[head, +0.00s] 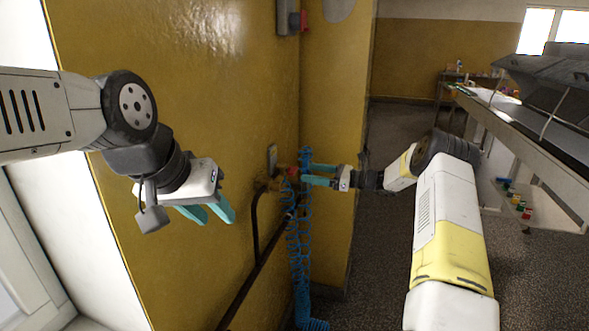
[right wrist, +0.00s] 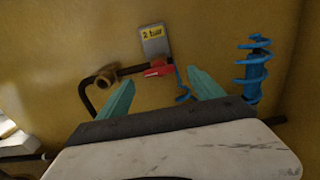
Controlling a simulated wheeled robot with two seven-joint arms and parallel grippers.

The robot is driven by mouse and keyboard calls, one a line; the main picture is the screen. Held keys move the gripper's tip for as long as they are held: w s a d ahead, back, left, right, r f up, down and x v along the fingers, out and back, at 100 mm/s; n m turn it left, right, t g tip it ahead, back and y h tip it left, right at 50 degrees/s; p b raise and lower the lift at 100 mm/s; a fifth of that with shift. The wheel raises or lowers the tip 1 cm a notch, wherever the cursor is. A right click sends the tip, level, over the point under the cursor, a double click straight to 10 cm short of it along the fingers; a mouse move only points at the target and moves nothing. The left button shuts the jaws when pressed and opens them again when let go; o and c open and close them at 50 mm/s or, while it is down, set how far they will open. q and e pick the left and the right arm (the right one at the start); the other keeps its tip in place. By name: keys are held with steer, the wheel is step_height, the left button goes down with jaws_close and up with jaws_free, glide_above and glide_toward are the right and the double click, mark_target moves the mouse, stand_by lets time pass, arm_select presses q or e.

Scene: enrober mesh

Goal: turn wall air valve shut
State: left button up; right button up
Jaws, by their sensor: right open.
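The wall air valve (head: 268,184) is a brass fitting on a dark pipe on the yellow wall. Its red handle (right wrist: 156,71) shows in the right wrist view, lying nearly level below a grey plate marked "2 bar" (right wrist: 154,40). My right gripper (head: 308,174) is open just right of the valve in the head view. In the right wrist view its teal fingers (right wrist: 162,84) stand apart, with the handle beyond and between them; contact cannot be told. My left gripper (head: 218,221) is open and empty, in front of the wall, left of the valve.
A blue coiled hose (head: 300,245) hangs below the valve, close to my right gripper. A dark pipe (head: 254,230) runs down the wall. A grey box with a red part (head: 290,18) is higher up.

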mark_target(296, 171)
steer(key=x, duration=0.7)
steer(key=shift+a, duration=0.1)
steer(key=c, duration=1.4)
